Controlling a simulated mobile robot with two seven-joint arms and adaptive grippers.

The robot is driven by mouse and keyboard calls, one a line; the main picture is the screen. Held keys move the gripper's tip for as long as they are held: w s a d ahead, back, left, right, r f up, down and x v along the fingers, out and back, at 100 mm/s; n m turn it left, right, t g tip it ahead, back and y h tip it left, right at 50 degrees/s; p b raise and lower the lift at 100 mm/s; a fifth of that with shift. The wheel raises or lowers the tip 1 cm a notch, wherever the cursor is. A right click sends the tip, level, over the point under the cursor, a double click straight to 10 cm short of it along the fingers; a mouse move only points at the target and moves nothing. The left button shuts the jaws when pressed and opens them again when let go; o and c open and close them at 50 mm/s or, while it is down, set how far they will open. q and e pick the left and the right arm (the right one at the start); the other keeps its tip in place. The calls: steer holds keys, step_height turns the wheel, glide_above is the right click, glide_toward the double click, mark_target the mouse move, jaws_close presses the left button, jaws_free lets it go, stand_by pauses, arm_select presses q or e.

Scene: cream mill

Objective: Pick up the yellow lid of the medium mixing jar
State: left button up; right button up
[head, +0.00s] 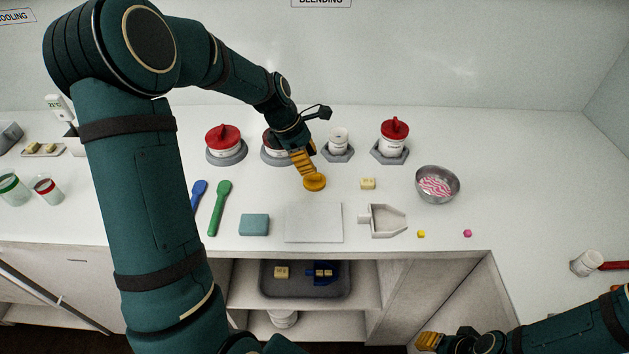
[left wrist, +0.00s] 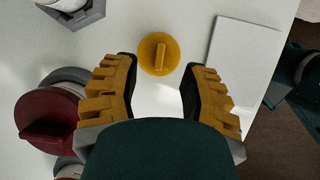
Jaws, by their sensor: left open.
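The yellow lid (head: 315,183) is a round disc with a raised bar grip, lying on the white counter. In the left wrist view, the lid (left wrist: 158,54) sits between and slightly beyond my left fingertips. My left gripper (left wrist: 160,72) is open and empty, its fingers spread to either side; in the head view the left gripper (head: 306,168) is just above and behind the lid. A white jar (head: 338,139) with no coloured lid stands in a grey holder behind it; I cannot tell if it is the medium one. My right gripper (head: 430,342) is low at the bottom edge.
Red-lidded jars (head: 223,139) (head: 394,135) stand in grey holders along the back. A white board (head: 314,223), a teal block (head: 254,224), a cream block (head: 367,183), a grey scoop (head: 385,221) and a metal bowl (head: 437,198) surround the lid.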

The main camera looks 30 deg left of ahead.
mark_target(314, 178)
arm_select(q)
steer(key=x, duration=0.2)
steer(key=b+x, duration=0.1)
steer(key=x, duration=0.1)
steer(key=shift+s+a+f, duration=0.1)
steer(key=shift+s+f, duration=0.05)
steer(key=shift+f, duration=0.6)
steer(key=shift+r, duration=0.1)
jaws_close()
